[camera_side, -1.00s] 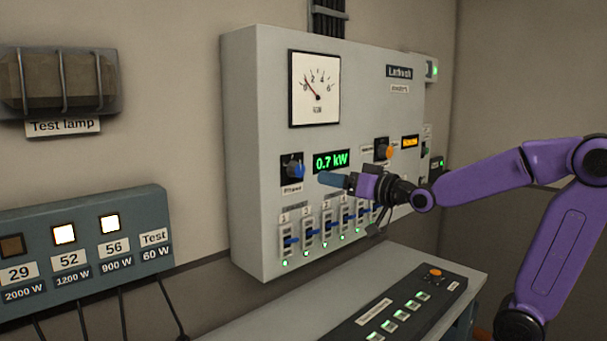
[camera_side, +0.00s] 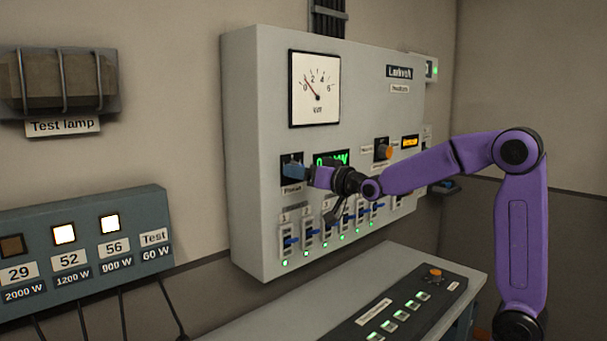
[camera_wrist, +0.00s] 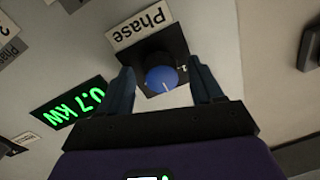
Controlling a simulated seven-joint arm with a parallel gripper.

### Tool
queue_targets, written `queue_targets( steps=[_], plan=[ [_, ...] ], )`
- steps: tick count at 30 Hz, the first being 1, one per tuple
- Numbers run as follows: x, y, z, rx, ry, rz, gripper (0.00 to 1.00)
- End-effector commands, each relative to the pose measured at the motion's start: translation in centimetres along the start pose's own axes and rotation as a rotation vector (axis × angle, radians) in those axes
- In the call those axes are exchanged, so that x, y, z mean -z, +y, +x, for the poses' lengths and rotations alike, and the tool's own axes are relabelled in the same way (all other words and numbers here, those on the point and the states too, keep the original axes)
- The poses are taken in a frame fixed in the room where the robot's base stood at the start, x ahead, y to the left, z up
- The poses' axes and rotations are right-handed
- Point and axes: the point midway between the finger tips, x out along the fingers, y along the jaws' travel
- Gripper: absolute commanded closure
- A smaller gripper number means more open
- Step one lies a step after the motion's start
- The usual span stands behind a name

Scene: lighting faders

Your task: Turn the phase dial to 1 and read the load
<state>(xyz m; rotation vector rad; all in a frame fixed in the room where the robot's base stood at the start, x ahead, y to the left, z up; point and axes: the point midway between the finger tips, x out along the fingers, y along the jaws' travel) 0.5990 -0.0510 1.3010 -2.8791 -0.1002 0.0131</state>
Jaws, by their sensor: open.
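The blue phase dial (camera_wrist: 161,79) sits on a black plate in the wrist view, with the "Phase" label (camera_wrist: 141,23) beside it and a small "1" on the plate near its right side. My gripper (camera_wrist: 160,88) is open, with one blue finger on each side of the dial; I cannot tell whether they touch it. In the side view my gripper (camera_side: 296,172) is in front of the dial and hides most of it. The green load display (camera_wrist: 70,108) reads 0.7 kW in the wrist view; in the side view my gripper partly covers it.
The panel has a needle gauge (camera_side: 315,89) above and a row of blue faders (camera_side: 325,236) below. An orange knob (camera_side: 383,151) is to the right. A desk console (camera_side: 400,310) stands in front. A lamp box (camera_side: 85,240) at left has two lit windows.

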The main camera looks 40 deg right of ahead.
Motion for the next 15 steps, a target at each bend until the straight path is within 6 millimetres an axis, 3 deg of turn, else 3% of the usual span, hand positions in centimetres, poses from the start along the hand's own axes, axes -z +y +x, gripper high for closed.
queue_targets(
  steps=[5, 11, 15],
  plan=[
    [0.00, -0.01, 0.00, 0.000, 0.000, 0.000, 0.34],
    [0.00, -0.01, -0.02, 0.000, 0.000, 0.000, 0.91],
    [0.00, -0.02, -0.02, 0.000, 0.000, -0.002, 0.91]
  ],
)
